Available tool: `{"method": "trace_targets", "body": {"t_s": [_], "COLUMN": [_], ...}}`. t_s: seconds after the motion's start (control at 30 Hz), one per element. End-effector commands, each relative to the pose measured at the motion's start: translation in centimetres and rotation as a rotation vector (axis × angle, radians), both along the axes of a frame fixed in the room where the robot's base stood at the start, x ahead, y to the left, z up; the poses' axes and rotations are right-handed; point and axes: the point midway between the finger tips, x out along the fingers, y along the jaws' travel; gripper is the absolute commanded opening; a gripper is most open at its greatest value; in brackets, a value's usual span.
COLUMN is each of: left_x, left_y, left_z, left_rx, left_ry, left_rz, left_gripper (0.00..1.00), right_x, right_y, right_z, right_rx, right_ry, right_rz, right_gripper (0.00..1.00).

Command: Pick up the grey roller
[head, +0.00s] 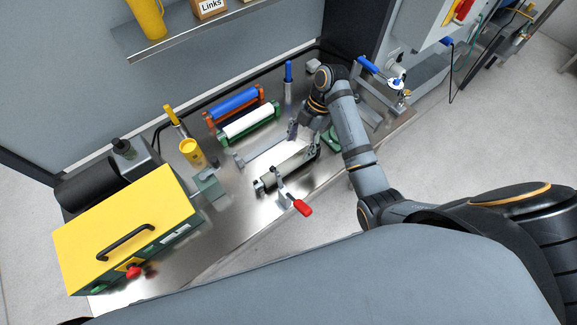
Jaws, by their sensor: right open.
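The grey roller (285,167) is a pale cylinder with dark ends. It lies low on the steel table, behind a clamp with a red handle (301,207). My right gripper (303,142) is open and reaches down from the upper right. Its fingers are at the far right end of the roller, one close to that end. I cannot tell whether they touch it. My left gripper is not in view.
A blue roller (235,101) on an orange stand and a white roller (250,121) on a green stand lie behind. A yellow machine (115,225) fills the table's left end. A yellow cup (192,152) and a blue-handled upright (288,75) stand near the wall. The front right table edge is close.

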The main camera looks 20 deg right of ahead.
Motion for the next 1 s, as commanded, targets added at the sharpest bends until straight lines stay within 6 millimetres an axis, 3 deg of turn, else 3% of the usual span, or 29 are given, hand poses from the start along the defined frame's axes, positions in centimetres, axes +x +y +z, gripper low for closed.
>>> {"method": "trace_targets", "body": {"t_s": [0.03, 0.13, 0.33, 0.43, 0.53, 0.7, 0.9, 1.0], "left_x": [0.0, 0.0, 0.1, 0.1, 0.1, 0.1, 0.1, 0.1], "left_y": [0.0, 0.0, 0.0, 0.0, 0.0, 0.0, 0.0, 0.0], "left_z": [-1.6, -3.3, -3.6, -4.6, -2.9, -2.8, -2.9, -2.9], "left_rx": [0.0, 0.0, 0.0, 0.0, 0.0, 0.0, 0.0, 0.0], "left_ry": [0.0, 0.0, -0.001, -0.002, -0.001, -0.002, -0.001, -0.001], "left_rz": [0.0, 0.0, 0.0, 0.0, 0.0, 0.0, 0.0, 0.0], "left_gripper": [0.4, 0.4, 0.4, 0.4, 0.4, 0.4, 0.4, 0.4], "right_x": [-0.2, -0.4, -0.5, -0.7, -1.0, -1.2, -1.2, -1.1], "right_y": [0.4, 1.1, 1.6, 2.1, 2.9, 3.5, 3.5, 3.5], "right_z": [-1.8, -3.6, -4.0, -5.6, -6.3, -8.3, -8.5, -8.5], "right_rx": [0.003, 0.002, 0.001, 0.002, 0.002, 0.001, 0.0, -0.001], "right_ry": [0.001, 0.001, 0.0, 0.001, 0.006, 0.001, 0.0, 0.0], "right_rz": [0.0, -0.001, -0.002, -0.002, -0.002, -0.003, -0.002, -0.002], "right_gripper": [0.68, 0.68, 0.68, 0.68, 0.68, 0.68, 0.68, 0.56]}}
